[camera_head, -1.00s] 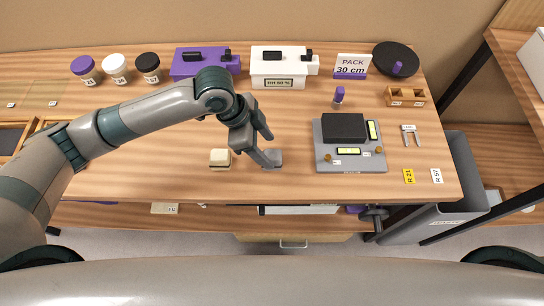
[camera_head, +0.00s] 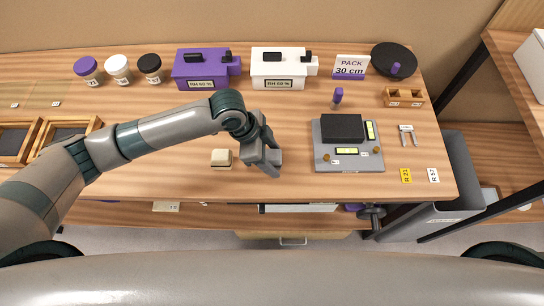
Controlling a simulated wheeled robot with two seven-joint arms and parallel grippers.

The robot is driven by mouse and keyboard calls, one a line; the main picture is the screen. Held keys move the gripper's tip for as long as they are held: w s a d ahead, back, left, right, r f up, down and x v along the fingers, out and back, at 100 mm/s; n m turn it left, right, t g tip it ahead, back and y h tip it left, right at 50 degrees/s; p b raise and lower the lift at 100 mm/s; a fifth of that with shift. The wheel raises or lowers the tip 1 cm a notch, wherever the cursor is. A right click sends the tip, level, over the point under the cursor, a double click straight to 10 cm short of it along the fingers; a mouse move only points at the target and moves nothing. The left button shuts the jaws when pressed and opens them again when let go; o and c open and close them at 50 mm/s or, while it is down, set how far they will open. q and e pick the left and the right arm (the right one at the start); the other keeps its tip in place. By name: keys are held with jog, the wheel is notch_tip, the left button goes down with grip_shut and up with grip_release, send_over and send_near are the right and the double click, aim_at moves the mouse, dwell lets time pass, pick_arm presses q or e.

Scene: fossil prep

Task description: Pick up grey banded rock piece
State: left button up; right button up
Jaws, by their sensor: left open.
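My left gripper (camera_head: 262,161) is open above the front middle of the wooden table, pointing down with its two grey fingers apart. I cannot make out a grey banded rock piece for sure; anything under the fingers is hidden by them. My right gripper is not in view.
A grey device with a black block (camera_head: 342,127) stands to the right of the gripper. Purple (camera_head: 206,70) and white (camera_head: 284,71) boxes and several lidded jars line the back. Wooden trays (camera_head: 92,124) sit at the left.

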aim_at(276, 154)
pick_arm(q)
jog(key=c, duration=1.4)
jog(key=shift+o, duration=0.2)
jog(key=shift+r, duration=0.2)
jog(key=shift+r, duration=0.2)
notch_tip(276, 154, up, 3)
jog(key=shift+r+b, duration=0.1)
jog(key=shift+b, duration=0.7)
jog(key=s+d+r+b, duration=0.2)
jog(key=s+d+r, duration=0.3)
jog(key=s, duration=0.5)
notch_tip(276, 154, up, 2)
jog(key=shift+s+d+r, duration=0.1)
jog(key=shift+s+d, duration=0.05)
jog(key=shift+d, duration=0.15)
